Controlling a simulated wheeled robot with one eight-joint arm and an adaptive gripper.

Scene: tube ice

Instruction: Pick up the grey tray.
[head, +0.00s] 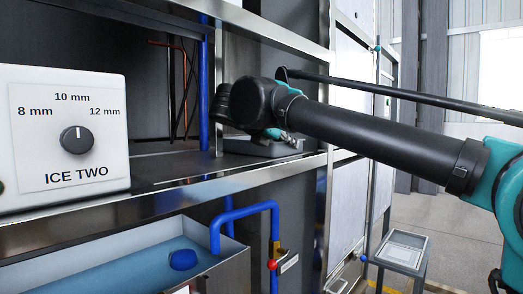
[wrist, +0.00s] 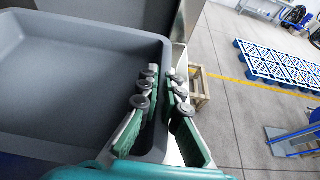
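The grey tray (head: 262,148) sits on the metal shelf, to the right of the blue vertical pipe in the head view. In the wrist view the tray (wrist: 70,95) fills the left side, and its inside looks empty. My gripper (wrist: 162,74) straddles the tray's right wall, with one green padded finger inside and the other outside. The fingertips are close together with the rim between them, and the gripper appears shut on it. In the head view my gripper (head: 275,133) is at the tray's upper edge, and my wrist hides part of the tray.
A white ICE TWO panel (head: 65,135) with a dial stands at the shelf's left. Below are a blue water basin (head: 130,262) and a bent blue pipe (head: 245,212). A small grey stand (head: 403,249) is at the lower right. Blue pallets (wrist: 280,68) lie on the open floor.

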